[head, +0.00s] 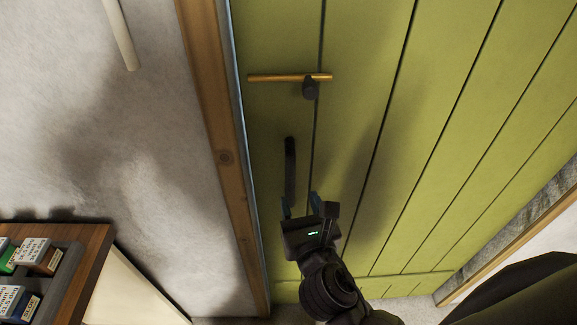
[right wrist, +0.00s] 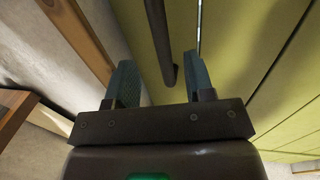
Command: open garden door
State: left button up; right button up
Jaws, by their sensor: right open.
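The garden door (head: 425,110) is made of yellow-green vertical planks and looks shut in its wooden frame (head: 222,150). A brass bar (head: 275,78) with a dark knob sits high near its left edge. Below it is a dark vertical pull handle (head: 290,165). My right gripper (head: 301,200) is open at the lower end of this handle. In the right wrist view the dark handle (right wrist: 160,45) runs between the two blue-grey fingers (right wrist: 160,88), with space on both sides. I cannot tell how deep it lies between them. My left gripper is not in view.
A wooden shelf or table (head: 90,262) with small labelled boxes (head: 30,252) stands at the lower left. A pale rod (head: 118,35) hangs on the white wall at the upper left. The door face right of the handle is clear.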

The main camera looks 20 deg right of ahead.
aim_at(292, 178)
jog(key=w, duration=0.6)
jog(key=w+d+p, duration=0.1)
jog(key=w, duration=0.3)
jog(key=shift+c, duration=0.2)
grip_shut()
